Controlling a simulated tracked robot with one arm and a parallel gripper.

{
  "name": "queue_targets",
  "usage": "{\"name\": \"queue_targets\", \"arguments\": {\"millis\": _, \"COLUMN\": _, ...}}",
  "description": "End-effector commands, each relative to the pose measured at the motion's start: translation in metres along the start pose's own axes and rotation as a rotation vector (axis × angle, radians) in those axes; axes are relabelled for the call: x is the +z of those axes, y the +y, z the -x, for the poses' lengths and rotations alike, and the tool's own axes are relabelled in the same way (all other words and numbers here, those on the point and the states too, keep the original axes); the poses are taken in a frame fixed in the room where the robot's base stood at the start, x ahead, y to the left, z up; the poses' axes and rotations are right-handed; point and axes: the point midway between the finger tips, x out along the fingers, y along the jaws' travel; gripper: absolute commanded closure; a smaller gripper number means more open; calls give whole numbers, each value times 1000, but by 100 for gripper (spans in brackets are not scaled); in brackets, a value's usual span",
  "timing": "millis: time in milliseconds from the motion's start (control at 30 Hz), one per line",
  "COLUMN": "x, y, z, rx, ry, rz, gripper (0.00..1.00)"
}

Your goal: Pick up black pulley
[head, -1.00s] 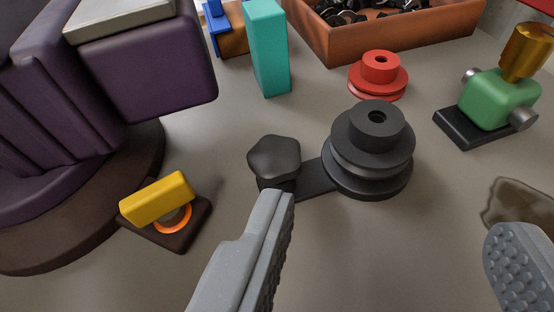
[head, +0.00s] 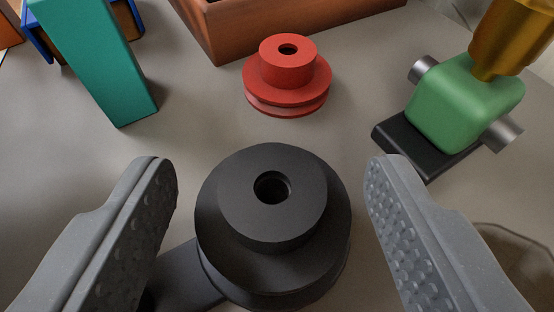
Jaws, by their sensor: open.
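The black pulley (head: 235,250) is a stepped round wheel with a hub and a centre hole on top. It stands upright at the lower middle of the head view. My gripper (head: 271,165) is open, with one grey finger to the left of the pulley and the other to the right. A gap shows between each finger and the pulley, so neither appears to touch it. The pulley's base is partly hidden at the bottom of the view.
A dark flat arm (head: 186,278) lies at the pulley's left, partly behind my left finger. A red pulley (head: 287,84) stands behind it. A teal block (head: 95,60) is at the left. A green part (head: 462,103) on a black base is at the right. An orange-brown box (head: 240,30) is at the back.

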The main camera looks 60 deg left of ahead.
Motion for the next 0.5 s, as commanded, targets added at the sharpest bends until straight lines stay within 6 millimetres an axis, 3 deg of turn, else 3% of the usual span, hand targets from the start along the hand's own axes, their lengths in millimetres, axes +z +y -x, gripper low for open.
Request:
{"name": "queue_targets", "arguments": {"millis": 200, "x": 1, "y": 1, "z": -29, "rx": 1, "ry": 0, "rz": 1, "gripper": 42}}
{"name": "queue_targets", "arguments": {"millis": 433, "x": 0, "y": 1, "z": -31, "rx": 2, "ry": 0, "rz": 1, "gripper": 42}}
{"name": "queue_targets", "arguments": {"millis": 500, "x": 1, "y": 1, "z": -31, "rx": 2, "ry": 0, "rz": 1, "gripper": 58}}
